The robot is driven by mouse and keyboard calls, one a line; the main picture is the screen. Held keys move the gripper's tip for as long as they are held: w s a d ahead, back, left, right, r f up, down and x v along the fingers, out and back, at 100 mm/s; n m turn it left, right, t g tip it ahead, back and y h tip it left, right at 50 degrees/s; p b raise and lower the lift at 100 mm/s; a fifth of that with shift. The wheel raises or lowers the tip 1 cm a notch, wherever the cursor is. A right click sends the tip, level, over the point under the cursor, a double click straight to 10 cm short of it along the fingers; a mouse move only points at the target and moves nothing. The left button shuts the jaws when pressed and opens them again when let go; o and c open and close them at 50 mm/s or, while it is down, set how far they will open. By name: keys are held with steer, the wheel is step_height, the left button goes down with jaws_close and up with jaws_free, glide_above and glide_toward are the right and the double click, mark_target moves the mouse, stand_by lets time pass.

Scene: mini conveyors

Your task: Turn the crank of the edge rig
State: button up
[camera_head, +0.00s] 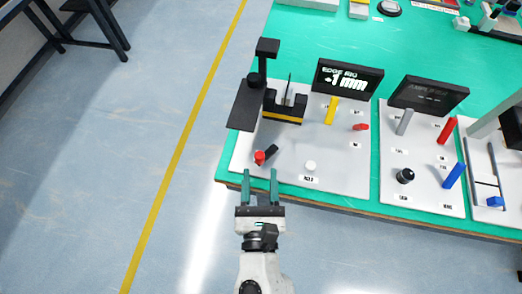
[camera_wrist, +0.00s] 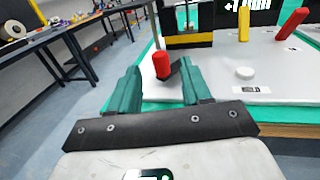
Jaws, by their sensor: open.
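Nothing is held.
A white button (camera_head: 310,166), a yellow lever (camera_head: 331,111) and a red lever (camera_head: 361,127) are on the same panel. A black and yellow fixture (camera_head: 285,105) stands behind the crank. Another panel (camera_head: 425,180) is at right. Floor (camera_head: 120,150) is clear at left.

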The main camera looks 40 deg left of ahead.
mark_target(259, 160)
steer(key=x, duration=0.6)
steer(key=shift+a, duration=0.1)
jaws_close()
stand_by(0.3)
steer(key=shift+a+p, duration=0.1)
steer(key=shift+p, duration=0.4)
